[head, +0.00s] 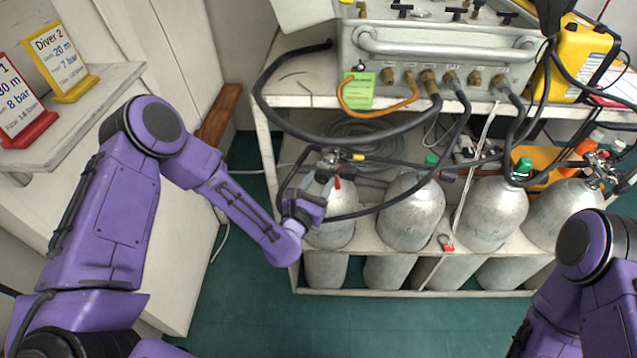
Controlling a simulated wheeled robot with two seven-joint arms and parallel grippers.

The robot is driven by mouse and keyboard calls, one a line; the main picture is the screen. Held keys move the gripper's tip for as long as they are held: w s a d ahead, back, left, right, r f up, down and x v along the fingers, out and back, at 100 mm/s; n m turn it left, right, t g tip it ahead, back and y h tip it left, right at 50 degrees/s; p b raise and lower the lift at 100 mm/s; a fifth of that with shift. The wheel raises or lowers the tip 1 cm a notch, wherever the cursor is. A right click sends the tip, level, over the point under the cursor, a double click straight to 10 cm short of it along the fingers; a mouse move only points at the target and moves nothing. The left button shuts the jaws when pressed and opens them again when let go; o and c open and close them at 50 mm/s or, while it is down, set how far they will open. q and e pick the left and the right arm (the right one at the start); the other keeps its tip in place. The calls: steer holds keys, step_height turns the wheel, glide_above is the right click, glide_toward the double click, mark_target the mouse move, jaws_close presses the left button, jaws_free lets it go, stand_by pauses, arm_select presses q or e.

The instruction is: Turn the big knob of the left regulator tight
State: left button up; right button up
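The left regulator (329,160) sits at the top of the leftmost grey cylinder (335,228), with black hoses and a small red part beside it. Its big knob cannot be made out clearly; my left gripper and the hoses cover that side. My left gripper (314,190) is at the neck of this cylinder, just below and left of the regulator. Its fingertips are small and partly hidden, so I cannot tell whether they are open, shut or touching the knob. My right arm shows at the lower right, but its gripper is out of view.
Several more cylinders (412,212) stand to the right on a white rack (290,215). Above them is a grey air panel (440,55) with thick hoses hanging down. A yellow case (580,58) stands right of the panel. Diver signs (62,58) stand on a shelf at left. Green floor is clear in front.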

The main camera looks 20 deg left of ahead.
arm_select(q)
steer(key=shift+c, duration=0.7)
